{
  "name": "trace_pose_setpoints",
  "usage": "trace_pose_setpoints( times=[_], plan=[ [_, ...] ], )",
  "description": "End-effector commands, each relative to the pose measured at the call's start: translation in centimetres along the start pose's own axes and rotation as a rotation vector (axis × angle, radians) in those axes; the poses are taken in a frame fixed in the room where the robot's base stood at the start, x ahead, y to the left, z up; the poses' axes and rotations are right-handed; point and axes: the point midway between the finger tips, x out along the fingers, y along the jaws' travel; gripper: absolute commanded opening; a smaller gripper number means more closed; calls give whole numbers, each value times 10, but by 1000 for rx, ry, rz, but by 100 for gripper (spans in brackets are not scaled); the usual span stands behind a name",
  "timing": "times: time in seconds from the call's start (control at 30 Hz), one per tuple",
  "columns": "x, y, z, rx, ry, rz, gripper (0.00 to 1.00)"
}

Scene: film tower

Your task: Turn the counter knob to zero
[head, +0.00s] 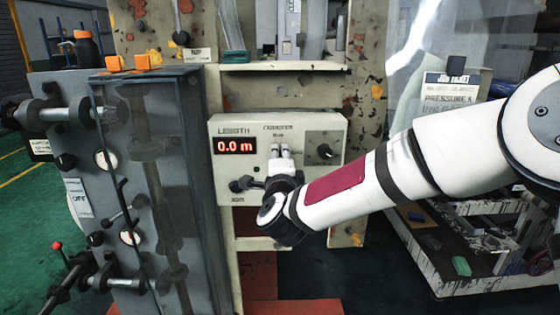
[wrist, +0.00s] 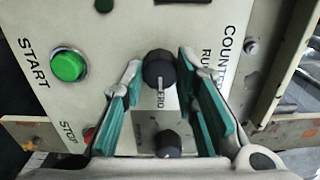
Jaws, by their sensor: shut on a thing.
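The counter panel (head: 226,128) is a cream box with a red digital length display (head: 229,146) reading 0.0 m. In the wrist view the counter knob (wrist: 160,70) is round and black, with "RUN" printed to its right and "ZERO" below it. My gripper (wrist: 160,72) has its teal-padded fingers closed on either side of this knob. In the head view my gripper (head: 281,150) is at the panel front, and its fingers and wrist hide the knob.
A second black knob (wrist: 168,143) sits close by; it shows right of my gripper in the head view (head: 325,151). A green start button (wrist: 68,65) is left in the wrist view. A glass-fronted cabinet (head: 150,170) with handles stands left of the panel.

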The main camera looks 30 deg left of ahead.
Motion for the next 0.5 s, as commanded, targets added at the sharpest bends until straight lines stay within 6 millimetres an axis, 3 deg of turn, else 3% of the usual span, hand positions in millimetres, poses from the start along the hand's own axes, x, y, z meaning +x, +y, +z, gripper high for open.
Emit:
trace_pose_setpoints(
  times=[0.23, 0.27, 0.3, 0.33, 0.5],
  plan=[
    [1, -1, -2, 1, 4, -2, 0],
    [1, -1, -2, 1, 4, -2, 34],
    [1, -1, -2, 0, 4, -2, 43],
    [1, -1, -2, 0, 4, -1, 47],
    [0, 0, -1, -1, 2, -1, 47]
  ],
)
